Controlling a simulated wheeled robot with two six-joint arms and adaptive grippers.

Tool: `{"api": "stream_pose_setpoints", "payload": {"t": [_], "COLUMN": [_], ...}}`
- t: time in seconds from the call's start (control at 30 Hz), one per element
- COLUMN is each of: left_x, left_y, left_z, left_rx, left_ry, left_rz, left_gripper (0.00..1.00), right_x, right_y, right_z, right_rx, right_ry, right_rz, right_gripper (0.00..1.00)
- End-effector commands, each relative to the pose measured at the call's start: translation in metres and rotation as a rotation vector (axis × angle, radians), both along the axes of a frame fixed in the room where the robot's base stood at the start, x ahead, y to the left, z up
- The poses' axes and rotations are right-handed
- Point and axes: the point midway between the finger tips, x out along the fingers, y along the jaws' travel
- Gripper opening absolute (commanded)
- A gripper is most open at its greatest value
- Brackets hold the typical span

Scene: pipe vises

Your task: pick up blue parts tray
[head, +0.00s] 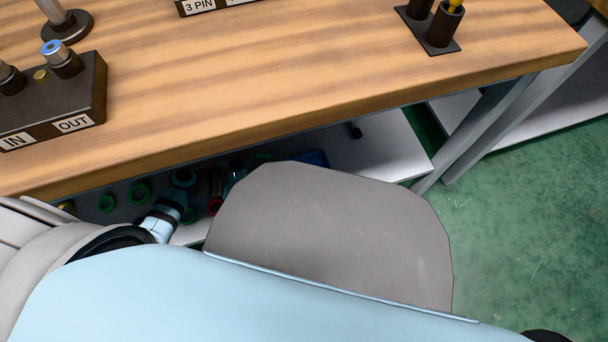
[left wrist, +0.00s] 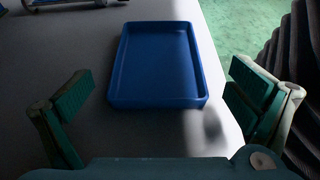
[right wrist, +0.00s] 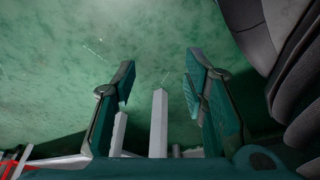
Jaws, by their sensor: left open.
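The blue parts tray (left wrist: 155,102) is an empty shallow rectangular tray lying flat on a grey shelf in the left wrist view. In the head view only a small blue patch (head: 316,158) shows under the tabletop, probably the tray. My left gripper (left wrist: 162,88) is open, its green-padded fingers spread wider than the tray. They flank its near end from the camera's side and do not visibly touch it. My right gripper (right wrist: 158,72) is open and empty over green floor. My own body hides much of the shelf in the head view.
A wooden bench top (head: 250,70) overhangs the lower shelf (head: 385,150). Several round green and dark parts (head: 140,193) lie on the shelf to the left. A metal bench leg (head: 490,125) stands at the right. A black IN/OUT block (head: 90,95) sits on top.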

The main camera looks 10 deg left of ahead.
Motion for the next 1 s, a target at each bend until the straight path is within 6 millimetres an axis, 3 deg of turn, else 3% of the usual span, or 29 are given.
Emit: {"api": "stream_pose_setpoints", "payload": {"t": [0.4, 0.67, 0.9, 1.0], "left_x": [0.038, 0.041, 0.041, 0.041], "left_y": [-0.055, -0.06, -0.06, -0.06], "left_z": [-0.026, -0.027, -0.027, -0.026], "left_rx": [-0.004, -0.001, -0.001, -0.002], "left_ry": [0.003, 0.003, 0.004, 0.003], "left_rz": [0.005, 0.006, 0.006, 0.007], "left_gripper": [1.0, 1.0, 0.62, 0.5], "right_x": [0.02, 0.021, 0.021, 0.021], "right_y": [0.005, 0.006, 0.006, 0.006], "right_z": [0.03, 0.037, 0.037, 0.037], "right_rx": [-0.009, -0.01, -0.01, -0.01], "right_ry": [0.025, 0.033, 0.033, 0.033], "right_rz": [0.038, 0.043, 0.043, 0.043], "right_gripper": [0.4, 0.4, 0.4, 0.4]}}
